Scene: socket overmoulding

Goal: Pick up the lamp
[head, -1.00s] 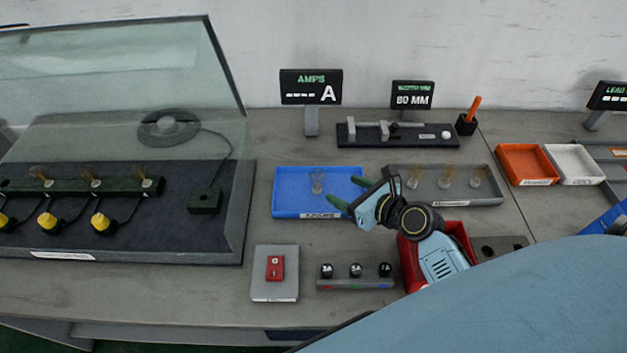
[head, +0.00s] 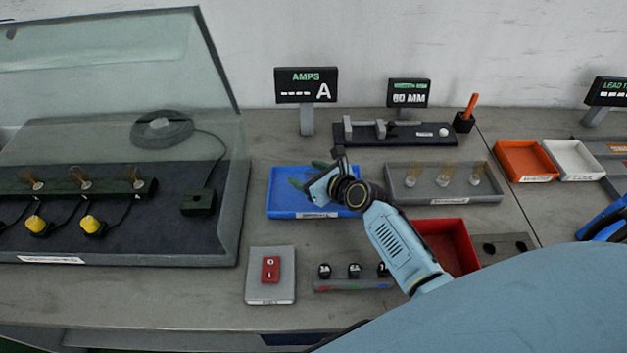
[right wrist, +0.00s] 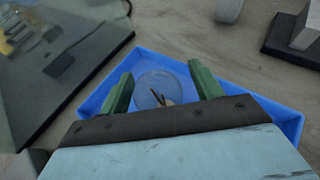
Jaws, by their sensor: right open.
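A clear glass lamp (right wrist: 153,88) lies in the blue tray (right wrist: 285,119), seen in the right wrist view between the two green fingers. My right gripper (right wrist: 160,72) is open, with one finger on each side of the lamp in that view; I cannot tell whether they touch it. In the head view my right gripper (head: 306,173) is over the blue tray (head: 287,208) and hides the lamp there. My left gripper is in neither view.
A grey tray (head: 470,197) with three lamps stands right of the blue tray. A red bin (head: 452,246) is under my right forearm. A glass-shielded rig (head: 225,235) with lamps fills the left. A switch box (head: 270,290) and a knob strip (head: 350,286) stand in front.

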